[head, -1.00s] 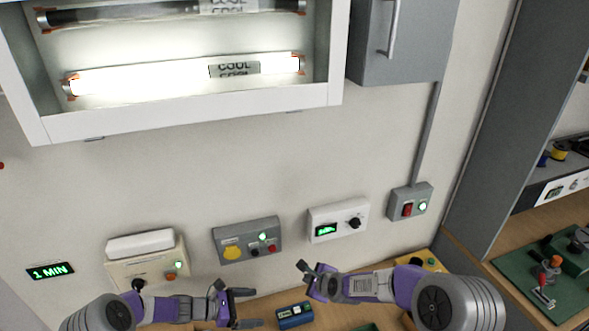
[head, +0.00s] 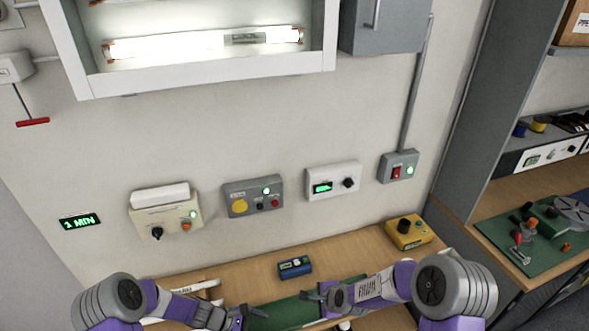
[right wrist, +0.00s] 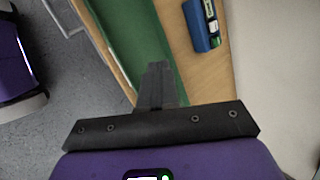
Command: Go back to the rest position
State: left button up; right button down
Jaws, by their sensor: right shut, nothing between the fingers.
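My right gripper (head: 312,298) is in front of the workbench's near part in the head view, empty. In the right wrist view its two dark fingers (right wrist: 157,82) lie together, shut, above the green mat (right wrist: 140,35). My left gripper (head: 250,316) is low in the head view, left of the right one, with its fingers apart and nothing seen between them. Its lower part is close to the picture's bottom edge. Both arms are bent in front of the bench, apart from the wall panels.
The wooden bench (head: 345,247) carries a blue meter (head: 294,267), a yellow box (head: 409,232) and a green mat (head: 290,314). Wall boxes, including a grey one (head: 253,196), line the wall. A lit lamp case (head: 205,83) hangs above. Shelving (head: 490,120) stands right.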

pick_arm(q)
jog(key=s+d+f+m+y, duration=0.1)
jog(key=s+f+m+y, duration=0.15)
jog(key=s+m, duration=0.55)
jog(key=s+f+m+y, duration=0.25)
jog(key=s+m, duration=0.35)
jog(key=s, duration=0.4)
pick_arm(e)
jog(key=s+d+f+n+g, duration=0.15)
jog(key=s+f+n, duration=0.25)
jog(key=s, duration=0.5)
jog(key=s+f+n+g, duration=0.2)
jog(key=s+f+n, duration=0.25)
jog(key=s, duration=0.35)
jog(key=s+d+f+n+g, duration=0.1)
jog(key=s+f+n+g, duration=0.15)
jog(key=s+n, duration=0.45)
pick_arm(q)
notch_tip(320, 180, down, 9)
jog(key=b, duration=1)
jog(key=shift+d+f+m, duration=0.15)
jog(key=shift+m, duration=0.15)
pick_arm(e)
notch_tip(320, 180, down, 10)
jog(key=s+m, duration=0.1)
jog(key=m, duration=0.1)
jog(key=shift+d+f+t, duration=0.15)
jog(key=shift+f+t, duration=0.05)
jog(key=shift+t, duration=0.1)
